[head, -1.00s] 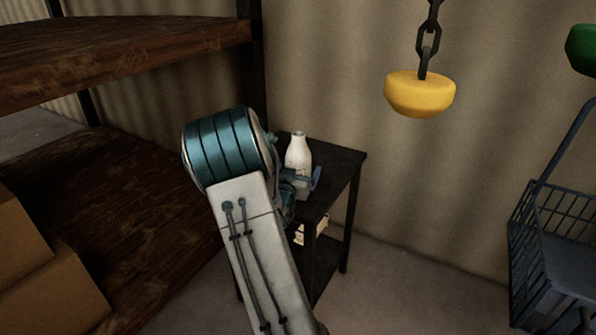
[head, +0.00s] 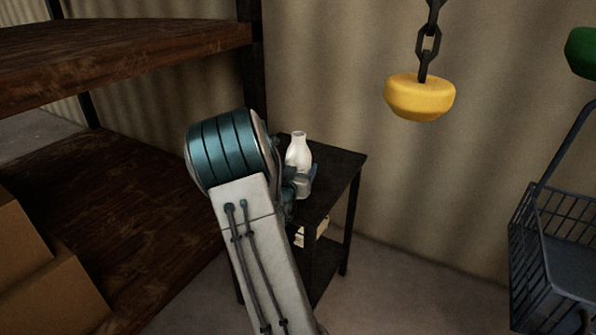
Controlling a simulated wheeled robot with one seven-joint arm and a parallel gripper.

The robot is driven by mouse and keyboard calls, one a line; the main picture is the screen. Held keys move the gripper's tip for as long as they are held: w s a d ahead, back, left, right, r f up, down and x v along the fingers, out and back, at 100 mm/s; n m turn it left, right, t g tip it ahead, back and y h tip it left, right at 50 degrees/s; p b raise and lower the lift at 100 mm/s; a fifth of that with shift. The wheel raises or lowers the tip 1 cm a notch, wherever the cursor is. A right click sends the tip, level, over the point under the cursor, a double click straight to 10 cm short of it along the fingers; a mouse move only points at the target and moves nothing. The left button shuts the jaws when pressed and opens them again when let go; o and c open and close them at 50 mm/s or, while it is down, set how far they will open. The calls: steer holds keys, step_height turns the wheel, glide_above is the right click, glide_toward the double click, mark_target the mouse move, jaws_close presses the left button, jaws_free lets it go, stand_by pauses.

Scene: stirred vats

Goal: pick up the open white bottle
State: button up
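The open white bottle (head: 298,152) stands upright on the small dark table (head: 338,168), near its back left part. Its neck and mouth show, with no cap on. My gripper (head: 302,182) is at the bottle's lower front, overlapping its base in the head view. My arm hides part of the gripper. I cannot tell whether the fingers are open or shut, or whether they touch the bottle.
A brown shelf rack (head: 128,48) stands at the left with cardboard boxes (head: 40,270) low on it. A yellow weight (head: 420,97) hangs on a chain at upper right. A shopping cart (head: 560,250) stands at far right. The table's right part is clear.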

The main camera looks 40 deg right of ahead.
mark_target(303, 155)
steer(key=r, duration=0.3)
steer(key=d+r, duration=0.1)
steer(key=shift+s+r+p, duration=0.2)
steer(key=shift+s+p, duration=0.2)
steer(key=s+d+r, duration=0.6)
steer(key=d, duration=0.2)
steer(key=shift+s+p, duration=0.25)
steer(key=shift+p, duration=0.05)
steer(key=shift+d, duration=0.1)
